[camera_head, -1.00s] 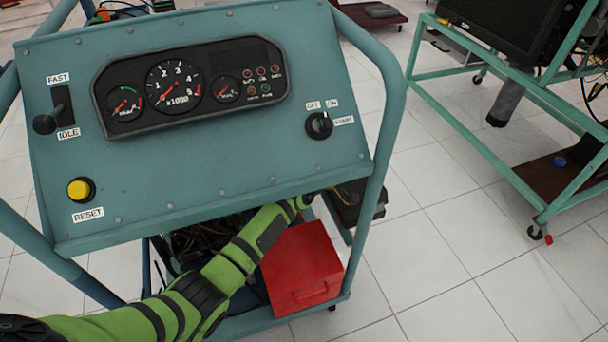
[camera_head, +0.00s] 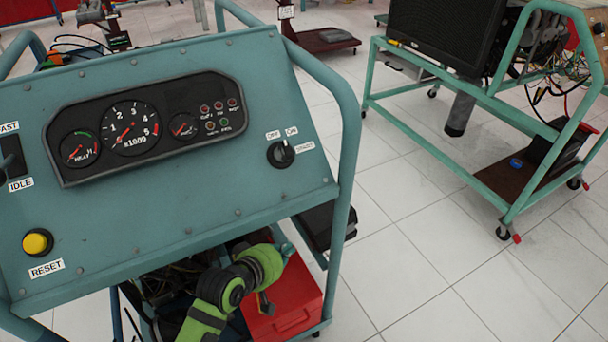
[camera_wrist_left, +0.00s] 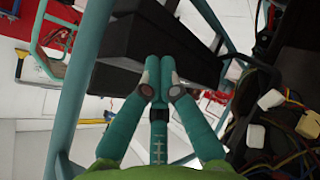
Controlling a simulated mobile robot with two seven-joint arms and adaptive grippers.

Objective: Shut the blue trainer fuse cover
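The blue trainer (camera_head: 160,180) fills the left of the head view, with its sloped gauge panel towards me. A black box-like part (camera_head: 325,226) shows at its right side, below the panel; it may be the fuse box with its cover, but I cannot tell. In the left wrist view a long dark box (camera_wrist_left: 140,35) lies just beyond the fingertips; contact is unclear. My left gripper (camera_head: 287,250) is below the panel's right corner, beside that black part. In the wrist view its teal fingers (camera_wrist_left: 159,66) meet at the tips, with nothing seen between them. My right gripper is not in view.
A red box (camera_head: 290,305) sits low in the trainer frame, under my left wrist. A frame tube (camera_head: 345,150) runs down the trainer's right side. Wires with white connectors (camera_wrist_left: 271,100) are right in the wrist view. Another teal trainer (camera_head: 440,155) stands right, across clear floor.

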